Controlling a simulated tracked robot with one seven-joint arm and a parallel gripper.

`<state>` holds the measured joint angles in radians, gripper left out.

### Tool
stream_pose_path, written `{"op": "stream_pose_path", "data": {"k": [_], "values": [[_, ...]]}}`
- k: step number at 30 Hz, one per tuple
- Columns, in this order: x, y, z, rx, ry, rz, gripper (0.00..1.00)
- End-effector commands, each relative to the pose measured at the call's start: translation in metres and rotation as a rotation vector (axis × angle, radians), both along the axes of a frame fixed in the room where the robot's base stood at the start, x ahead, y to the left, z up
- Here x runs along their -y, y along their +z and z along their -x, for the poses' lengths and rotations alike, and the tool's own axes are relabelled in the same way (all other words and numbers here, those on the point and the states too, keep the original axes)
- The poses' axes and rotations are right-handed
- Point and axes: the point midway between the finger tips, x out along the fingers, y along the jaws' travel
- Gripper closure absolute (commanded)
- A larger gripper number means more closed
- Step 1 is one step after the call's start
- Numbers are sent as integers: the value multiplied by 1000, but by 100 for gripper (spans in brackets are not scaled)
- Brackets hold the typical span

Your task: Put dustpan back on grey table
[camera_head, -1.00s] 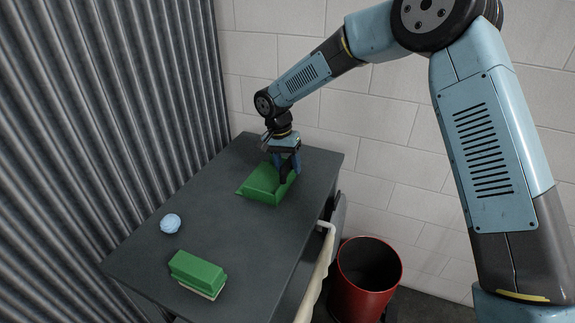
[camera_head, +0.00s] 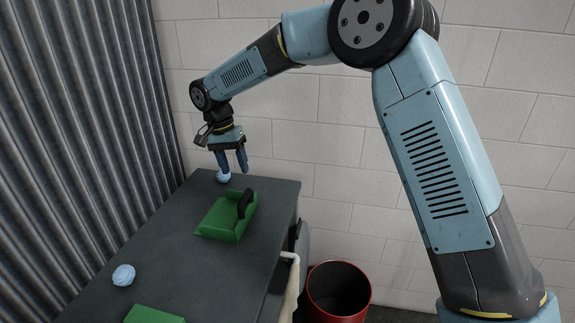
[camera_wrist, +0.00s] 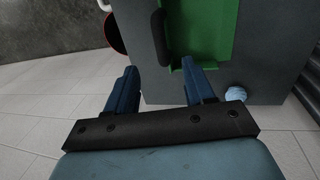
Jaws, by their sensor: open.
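The green dustpan (camera_head: 222,218) with its black handle (camera_head: 245,203) lies on the far part of the grey table (camera_head: 185,250). My gripper (camera_head: 233,170) is open and empty, above and beyond the dustpan near the table's far edge, apart from the handle. In the wrist view the dustpan (camera_wrist: 205,30) and its handle (camera_wrist: 159,38) show ahead of my open fingers (camera_wrist: 156,77), with nothing between the fingertips.
A pale blue crumpled ball (camera_head: 222,176) sits near the table's far edge, close to my fingers in the picture. Another ball (camera_head: 123,275) lies at the left. A green block-like object (camera_head: 152,314) is cut off at the bottom. A red bin (camera_head: 338,290) stands right of the table.

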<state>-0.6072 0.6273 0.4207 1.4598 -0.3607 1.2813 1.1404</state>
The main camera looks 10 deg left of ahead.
Motion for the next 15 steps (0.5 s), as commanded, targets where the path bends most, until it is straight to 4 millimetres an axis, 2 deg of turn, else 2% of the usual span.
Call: {"op": "stream_pose_path", "data": {"k": [8,11,15], "values": [[5,5,-1,4,1,-2,47],[22,19,-6,15,6,-9,47],[66,51,-11,43,19,-25,47]]}}
